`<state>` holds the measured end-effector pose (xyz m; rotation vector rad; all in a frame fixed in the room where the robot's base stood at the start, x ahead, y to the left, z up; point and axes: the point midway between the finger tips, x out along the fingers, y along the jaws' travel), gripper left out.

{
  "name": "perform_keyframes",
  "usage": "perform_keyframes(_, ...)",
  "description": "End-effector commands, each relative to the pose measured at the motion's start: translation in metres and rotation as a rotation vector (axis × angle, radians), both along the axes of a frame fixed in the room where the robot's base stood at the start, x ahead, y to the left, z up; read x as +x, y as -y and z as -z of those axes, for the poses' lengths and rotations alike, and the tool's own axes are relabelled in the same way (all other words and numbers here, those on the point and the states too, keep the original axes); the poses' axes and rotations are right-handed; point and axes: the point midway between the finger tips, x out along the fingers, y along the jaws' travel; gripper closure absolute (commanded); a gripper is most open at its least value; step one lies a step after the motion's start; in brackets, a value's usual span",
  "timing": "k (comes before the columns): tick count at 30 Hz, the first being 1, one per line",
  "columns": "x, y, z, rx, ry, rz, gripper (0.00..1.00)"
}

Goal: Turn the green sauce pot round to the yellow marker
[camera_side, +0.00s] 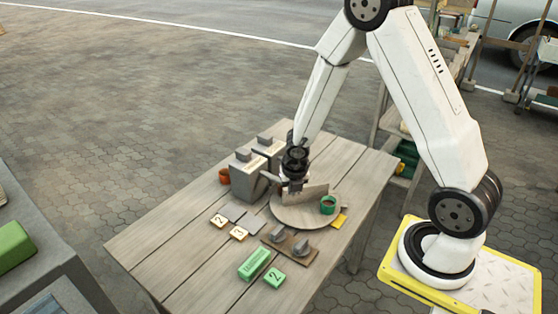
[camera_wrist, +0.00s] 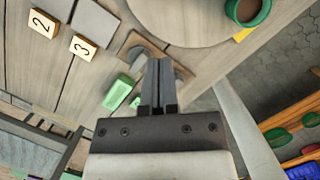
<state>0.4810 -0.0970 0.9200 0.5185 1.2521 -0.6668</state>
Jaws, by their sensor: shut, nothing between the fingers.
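The green sauce pot (camera_side: 328,205), a small green ring-like cup with a brown inside, stands on the right part of a round wooden turntable (camera_side: 290,221). The yellow marker (camera_side: 340,221) lies at the turntable's edge, close beside the pot. In the wrist view the pot (camera_wrist: 248,12) and the marker (camera_wrist: 243,34) are at the top right, beside the turntable (camera_wrist: 185,28).
Grey box-like containers (camera_side: 247,178) and an orange cup (camera_side: 224,176) stand left of my gripper. A plate with two grey knobs (camera_side: 290,242), numbered tiles (camera_side: 220,221) and green blocks (camera_side: 254,264) lie in front. The table's left end is clear.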

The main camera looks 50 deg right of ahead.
Motion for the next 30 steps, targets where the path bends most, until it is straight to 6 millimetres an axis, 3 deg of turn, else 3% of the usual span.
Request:
perform_keyframes(15, -0.007, -0.006, -0.037, 0.001, 0.001, 0.000, 1.00)
perform_keyframes(24, -0.008, -0.007, -0.038, 0.000, -0.004, -0.003, 1.00)
perform_keyframes(30, -0.009, -0.012, -0.028, -0.026, -0.068, -0.032, 1.00)
